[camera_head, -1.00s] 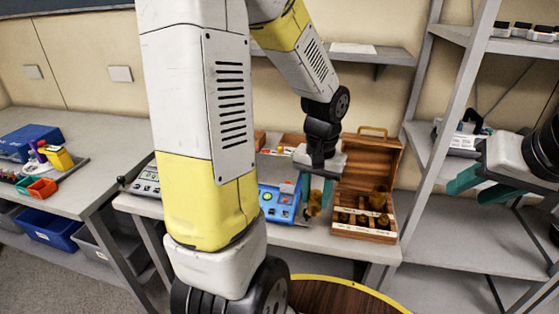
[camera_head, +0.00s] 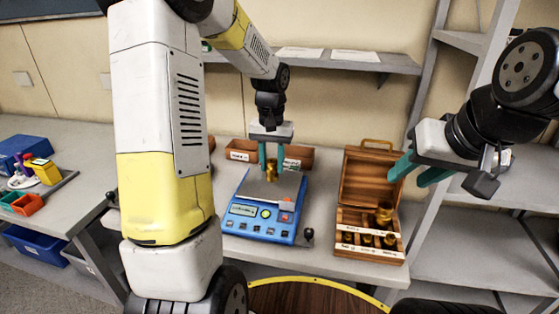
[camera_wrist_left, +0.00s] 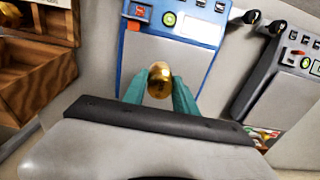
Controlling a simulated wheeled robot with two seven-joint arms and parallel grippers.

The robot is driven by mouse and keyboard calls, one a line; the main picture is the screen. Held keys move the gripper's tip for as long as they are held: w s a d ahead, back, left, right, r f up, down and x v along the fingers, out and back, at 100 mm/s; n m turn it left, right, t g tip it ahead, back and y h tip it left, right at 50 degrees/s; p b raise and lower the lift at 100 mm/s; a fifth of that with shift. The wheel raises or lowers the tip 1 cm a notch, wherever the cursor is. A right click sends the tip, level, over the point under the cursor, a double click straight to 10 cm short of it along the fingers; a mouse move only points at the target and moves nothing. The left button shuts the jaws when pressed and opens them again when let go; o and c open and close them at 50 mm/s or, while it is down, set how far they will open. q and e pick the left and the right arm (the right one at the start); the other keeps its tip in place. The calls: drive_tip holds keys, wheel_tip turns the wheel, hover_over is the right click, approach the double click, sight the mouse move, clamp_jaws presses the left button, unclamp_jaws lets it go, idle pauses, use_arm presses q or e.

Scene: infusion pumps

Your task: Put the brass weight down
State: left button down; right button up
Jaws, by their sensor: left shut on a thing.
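My left gripper (camera_head: 271,157) is shut on a small brass weight (camera_head: 272,173). The weight is upright between the teal fingers, over the grey pan of a blue scale (camera_head: 262,228). I cannot tell whether its base touches the pan. In the left wrist view, the weight (camera_wrist_left: 159,82) shows between the fingertips, with the blue scale (camera_wrist_left: 128,65) beyond it. My right gripper (camera_head: 418,173) is empty, its teal fingers apart, to the right of the wooden weight box.
An open wooden box (camera_head: 350,251) with several brass weights stands right of the scale. A low wooden tray (camera_head: 240,152) lies behind the scale. A shelf (camera_head: 350,64) runs above the bench. The left table (camera_head: 75,130) carries a blue bin and small containers.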

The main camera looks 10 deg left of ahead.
sight(271, 168)
use_arm(q)
drive_tip(key=w, duration=0.1)
drive_tip(key=w+a, duration=0.1)
drive_tip(key=w, duration=0.1)
drive_tip(key=shift+f, duration=1.9)
drive_tip(key=shift+f, duration=0.1)
drive_tip(key=c, duration=1)
unclamp_jaws()
drive_tip(key=shift+f, duration=0.1)
drive_tip(key=shift+o, duration=0.2)
wheel_tip(271, 168, up, 12)
drive_tip(key=s+r+t, duration=0.3)
drive_tip(key=s+r, duration=0.4)
drive_tip(key=s, duration=0.4)
drive_tip(key=s+d+t+h, duration=0.2)
drive_tip(key=s+t, duration=0.1)
drive_tip(key=s, duration=1)
